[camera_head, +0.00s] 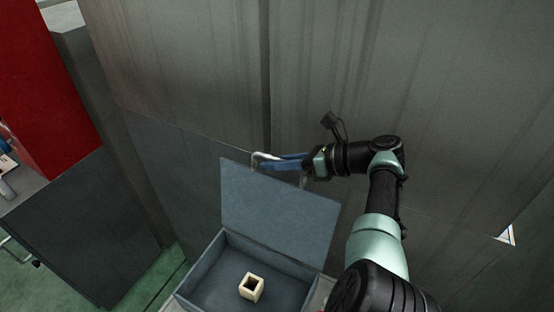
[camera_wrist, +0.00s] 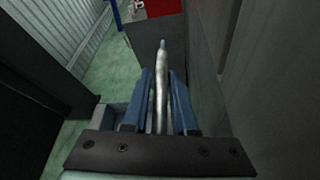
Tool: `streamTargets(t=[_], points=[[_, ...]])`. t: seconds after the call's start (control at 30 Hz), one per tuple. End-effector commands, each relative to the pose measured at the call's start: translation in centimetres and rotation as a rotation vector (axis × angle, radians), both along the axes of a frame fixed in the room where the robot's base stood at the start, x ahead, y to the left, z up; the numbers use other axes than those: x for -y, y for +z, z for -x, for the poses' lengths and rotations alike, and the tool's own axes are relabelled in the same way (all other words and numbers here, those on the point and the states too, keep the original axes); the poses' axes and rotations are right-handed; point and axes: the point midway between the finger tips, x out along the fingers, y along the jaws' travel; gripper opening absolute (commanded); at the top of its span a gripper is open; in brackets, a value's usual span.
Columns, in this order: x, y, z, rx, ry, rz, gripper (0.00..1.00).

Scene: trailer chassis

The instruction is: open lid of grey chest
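The grey chest (camera_head: 205,268) stands low in the head view with its lid (camera_head: 275,212) raised, close to upright. The exact finger contact is hard to see.
A pale hollow block (camera_head: 251,287) lies inside the chest. A corrugated grey wall (camera_head: 440,80) rises right behind the lid and my arm. A dark cabinet (camera_head: 85,225) and a red panel (camera_head: 40,90) stand at left. Green floor (camera_head: 165,275) shows between cabinet and chest.

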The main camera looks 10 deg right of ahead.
Motion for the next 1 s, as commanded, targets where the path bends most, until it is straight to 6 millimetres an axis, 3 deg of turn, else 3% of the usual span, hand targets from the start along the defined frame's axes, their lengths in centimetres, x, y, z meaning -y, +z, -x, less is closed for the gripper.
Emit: streamTargets(t=[0.03,0.1,0.47,1.0], points=[[0.0,0.0,0.0,0.001,0.000,-0.001,0.37],[0.0,0.1,0.0,0.002,-0.001,-0.001,0.47],[0.5,0.5,0.1,0.006,-0.004,-0.001,0.47],[8.9,4.0,4.8,0.007,-0.004,0.000,0.47]])
